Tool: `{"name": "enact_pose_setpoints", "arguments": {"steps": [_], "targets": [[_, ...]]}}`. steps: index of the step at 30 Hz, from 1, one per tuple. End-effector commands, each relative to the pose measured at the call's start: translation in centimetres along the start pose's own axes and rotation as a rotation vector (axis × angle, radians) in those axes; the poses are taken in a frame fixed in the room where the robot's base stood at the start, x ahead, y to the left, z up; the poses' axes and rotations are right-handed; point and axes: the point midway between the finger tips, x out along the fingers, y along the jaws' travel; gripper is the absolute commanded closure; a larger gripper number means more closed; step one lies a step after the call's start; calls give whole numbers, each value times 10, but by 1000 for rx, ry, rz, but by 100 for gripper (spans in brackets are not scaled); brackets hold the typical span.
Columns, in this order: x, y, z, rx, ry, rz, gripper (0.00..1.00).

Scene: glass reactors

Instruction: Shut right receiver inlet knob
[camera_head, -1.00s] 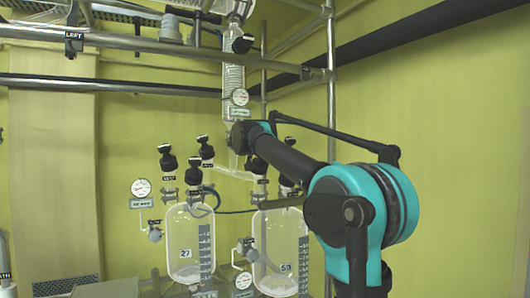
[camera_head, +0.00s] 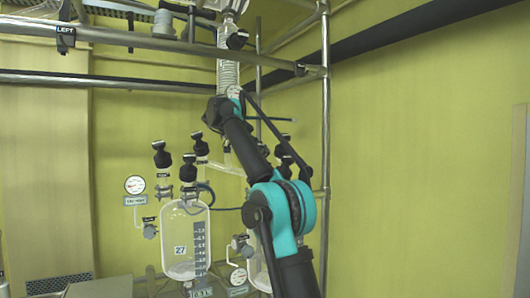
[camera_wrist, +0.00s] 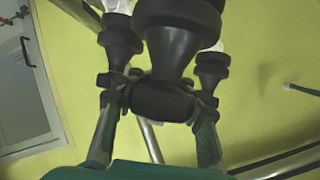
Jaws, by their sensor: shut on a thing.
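In the wrist view, the two fingers of my gripper (camera_wrist: 158,125) are closed on either side of a wide black knob (camera_wrist: 165,100), which fills the space between the fingertips. Its label is not readable, so I cannot confirm from the picture which knob it is. In the head view, the right receiver (camera_head: 259,269) is mostly hidden behind my arm, with only a strip of glass showing. My gripper's fingers cannot be made out in that view.
Other black knobs (camera_wrist: 212,70) stand close to the held one. The left receiver (camera_head: 182,250), marked 27, has several black knobs above it. Metal rails (camera_head: 150,83) cross above. Open wall lies to the right.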

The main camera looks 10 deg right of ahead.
Motion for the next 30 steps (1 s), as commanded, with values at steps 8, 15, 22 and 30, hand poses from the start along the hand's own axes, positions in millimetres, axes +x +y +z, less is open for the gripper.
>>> {"name": "enact_pose_setpoints", "arguments": {"steps": [8, 15, 22, 30], "targets": [[0, 0, -1, 43, 3, 68, 96], [0, 3, -1, 58, 4, 95, 97], [0, 4, -1, 60, 3, 100, 98], [0, 4, 0, 59, 2, 102, 58]]}}
